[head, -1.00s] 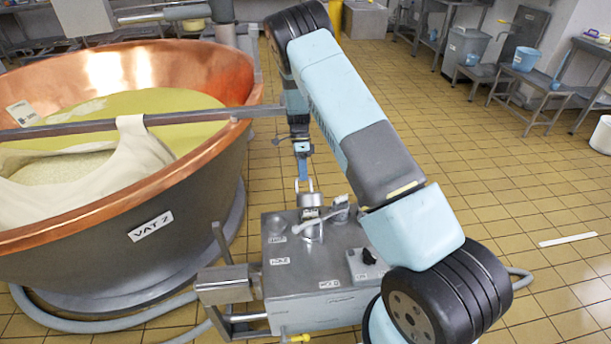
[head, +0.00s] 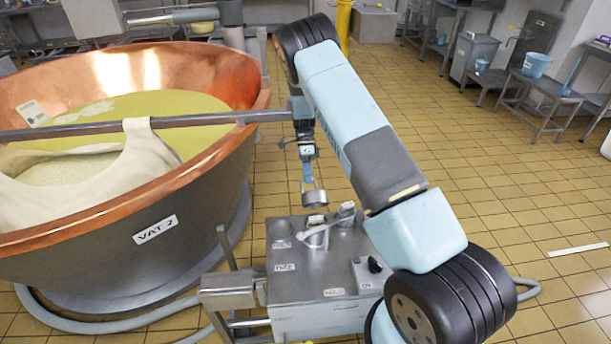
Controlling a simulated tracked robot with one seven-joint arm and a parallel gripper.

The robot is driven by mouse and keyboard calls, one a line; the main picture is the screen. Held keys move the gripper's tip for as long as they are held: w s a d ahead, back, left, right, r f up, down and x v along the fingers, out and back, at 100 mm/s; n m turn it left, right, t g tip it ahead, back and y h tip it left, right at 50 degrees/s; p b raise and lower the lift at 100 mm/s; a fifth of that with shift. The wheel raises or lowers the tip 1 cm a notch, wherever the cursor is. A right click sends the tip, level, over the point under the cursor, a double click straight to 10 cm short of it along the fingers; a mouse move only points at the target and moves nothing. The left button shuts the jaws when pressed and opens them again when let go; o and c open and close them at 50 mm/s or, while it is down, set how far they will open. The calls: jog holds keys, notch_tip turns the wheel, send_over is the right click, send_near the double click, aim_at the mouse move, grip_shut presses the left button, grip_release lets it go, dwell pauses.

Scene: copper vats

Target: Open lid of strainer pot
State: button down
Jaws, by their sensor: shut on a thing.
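My gripper (head: 309,180) hangs from the arm above a steel machine box. It is shut on a small grey metal lid (head: 315,198), holding it in the air. Below the lid, the strainer pot (head: 316,239) stands on the box top as a short metal cylinder. There is a visible gap between lid and pot. A pale lever or handle (head: 330,222) lies across the pot's top and partly hides its mouth. The fingertips are small, and their exact grip on the lid is hard to make out.
The steel box (head: 310,288) has labels and a black knob (head: 375,264). The copper vat (head: 215,165), marked VAT 2, stands at left with a metal bar (head: 200,120) and cloth across it.

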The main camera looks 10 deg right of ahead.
jog(key=c, duration=1.2)
grip_release()
jog(key=shift+f, duration=0.1)
jog(key=shift+o, duration=0.2)
jog(key=s+d+r, duration=0.1)
jog(key=s+r, duration=1.2)
jog(key=s, duration=0.1)
jog(key=shift+d, duration=0.4)
jog(key=shift+c, duration=0.5)
